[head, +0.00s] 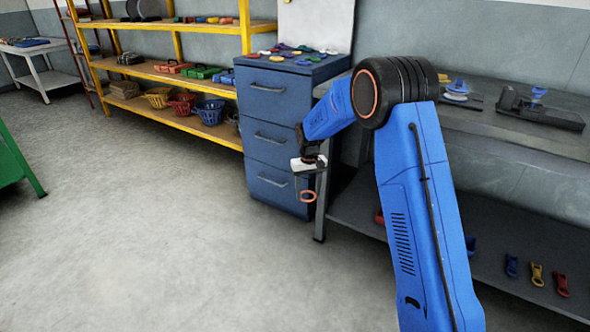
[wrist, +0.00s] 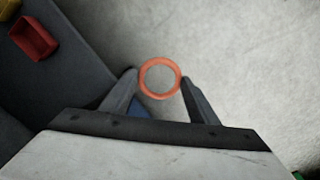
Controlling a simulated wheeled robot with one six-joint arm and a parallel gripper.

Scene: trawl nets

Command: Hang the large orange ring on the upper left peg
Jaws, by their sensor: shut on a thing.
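An orange ring (wrist: 143,88) is between the two fingers of my gripper (wrist: 160,82) in the wrist view, seen as a full circle with bare floor through its middle. The gripper is shut on the ring. In the head view my gripper (head: 310,187) is low in front of the blue drawer cabinet, and the orange ring (head: 308,202) hangs at its fingertips, above the floor. I cannot make out any pegs in either view.
A blue drawer cabinet (head: 268,135) with several small coloured pieces on top stands behind my gripper. A grey workbench (head: 540,138) with a lower shelf is at the right. Yellow shelving (head: 222,132) with baskets is at the left. The floor (head: 150,240) at centre left is clear.

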